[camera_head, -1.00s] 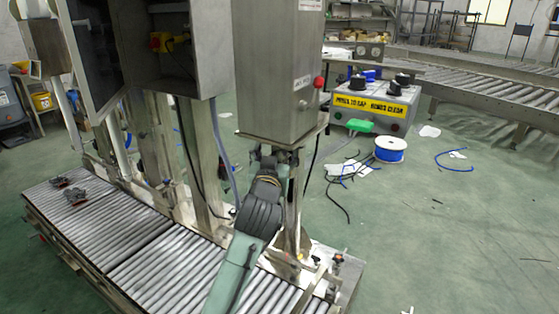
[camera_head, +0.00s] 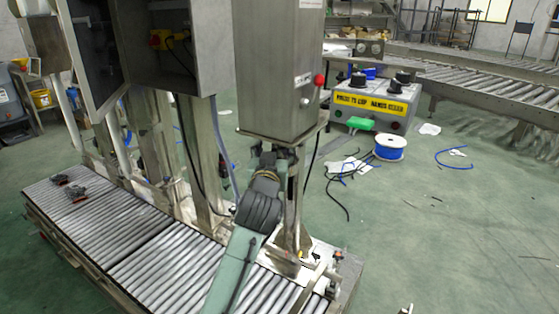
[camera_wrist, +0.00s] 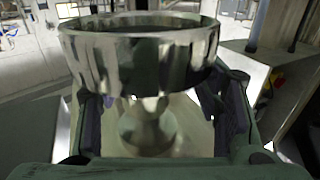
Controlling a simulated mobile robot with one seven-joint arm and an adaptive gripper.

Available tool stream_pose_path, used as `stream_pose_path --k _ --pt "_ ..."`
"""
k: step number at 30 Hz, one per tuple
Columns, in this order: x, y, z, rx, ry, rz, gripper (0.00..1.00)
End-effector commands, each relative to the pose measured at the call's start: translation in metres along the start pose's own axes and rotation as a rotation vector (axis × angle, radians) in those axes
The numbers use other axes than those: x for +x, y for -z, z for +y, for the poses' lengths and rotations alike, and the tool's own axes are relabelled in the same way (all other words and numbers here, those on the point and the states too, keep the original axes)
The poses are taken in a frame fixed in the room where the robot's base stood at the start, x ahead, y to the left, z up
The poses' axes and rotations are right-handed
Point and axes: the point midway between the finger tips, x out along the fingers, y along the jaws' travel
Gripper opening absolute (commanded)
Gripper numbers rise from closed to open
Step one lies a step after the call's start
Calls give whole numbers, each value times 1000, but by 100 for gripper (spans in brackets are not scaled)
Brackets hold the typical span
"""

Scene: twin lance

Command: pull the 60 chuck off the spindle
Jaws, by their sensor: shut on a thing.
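The chuck (camera_wrist: 140,50) is a shiny, wide metal ring or cup in the wrist view, narrowing to a stem below. My gripper (camera_wrist: 160,112) has a dark finger on each side of this narrower part and is shut on it. In the head view my gripper (camera_head: 268,160) is small and partly hidden by my own arm, just under the steel head of the capping machine (camera_head: 280,75). The spindle cannot be made out in either view, so I cannot tell whether the chuck is still on it. No 60 marking is readable.
A steel post (camera_head: 292,215) stands close right of my arm.

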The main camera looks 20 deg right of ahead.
Motion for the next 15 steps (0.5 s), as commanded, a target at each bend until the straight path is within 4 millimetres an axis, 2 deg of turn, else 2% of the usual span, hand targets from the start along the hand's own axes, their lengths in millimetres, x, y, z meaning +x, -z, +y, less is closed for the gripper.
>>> stream_pose_path --k 1,10,15 --pt "-1 -1 18 -2 -37 1 31" --pt "-1 0 19 -3 -38 4 11" --pt "-2 2 19 -3 -38 10 11"
